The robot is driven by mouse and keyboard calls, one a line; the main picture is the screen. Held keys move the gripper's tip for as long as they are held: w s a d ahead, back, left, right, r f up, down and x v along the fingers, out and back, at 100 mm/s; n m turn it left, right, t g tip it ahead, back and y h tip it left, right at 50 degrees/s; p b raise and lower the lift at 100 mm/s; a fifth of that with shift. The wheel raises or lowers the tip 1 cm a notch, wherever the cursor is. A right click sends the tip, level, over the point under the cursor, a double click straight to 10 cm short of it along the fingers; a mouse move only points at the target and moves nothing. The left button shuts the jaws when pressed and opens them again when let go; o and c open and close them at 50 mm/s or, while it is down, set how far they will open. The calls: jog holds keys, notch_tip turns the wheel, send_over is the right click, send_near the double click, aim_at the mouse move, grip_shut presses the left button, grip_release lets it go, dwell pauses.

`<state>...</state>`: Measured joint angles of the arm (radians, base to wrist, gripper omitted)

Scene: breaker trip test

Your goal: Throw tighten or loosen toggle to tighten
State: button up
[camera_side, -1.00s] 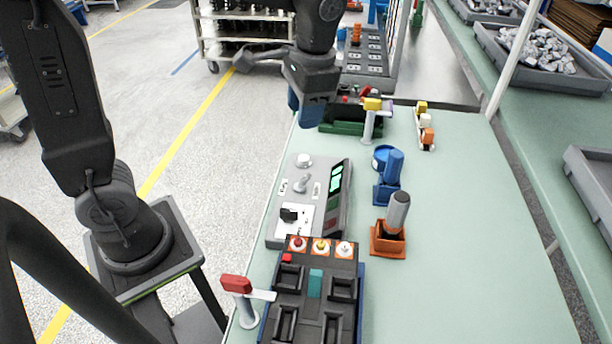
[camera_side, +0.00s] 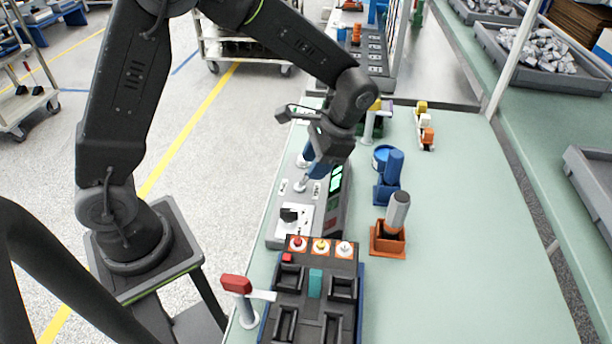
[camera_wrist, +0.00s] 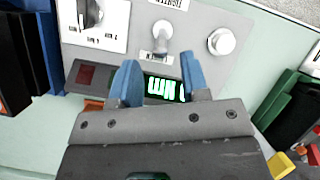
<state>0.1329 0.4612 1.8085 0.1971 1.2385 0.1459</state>
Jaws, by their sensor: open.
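The grey control box (camera_side: 275,228) stands on the bench. Its silver toggle (camera_wrist: 162,34) is upper centre in the wrist view, between two small white labels. In the side view the toggle (camera_side: 299,186) shows just below my fingers. I cannot read the labels surely or tell which way the lever leans. My gripper (camera_wrist: 161,73) is open and empty, its two blue fingers apart. In the side view my gripper (camera_side: 312,167) is low over the box, close to the toggle. In the wrist view the fingertips appear just below the toggle; contact cannot be told.
On the box are a black rotary switch (camera_wrist: 90,14), a round pale knob (camera_wrist: 221,41) and a lit green display (camera_wrist: 165,90). A dark button panel (camera_side: 318,246) stands in front. A blue fixture (camera_side: 390,180) and an orange holder (camera_side: 388,240) stand right. Bench farther right is clear.

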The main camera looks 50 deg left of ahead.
aim_at(304, 181)
jog(key=x, duration=0.5)
jog(key=shift+r, duration=0.1)
grip_shut()
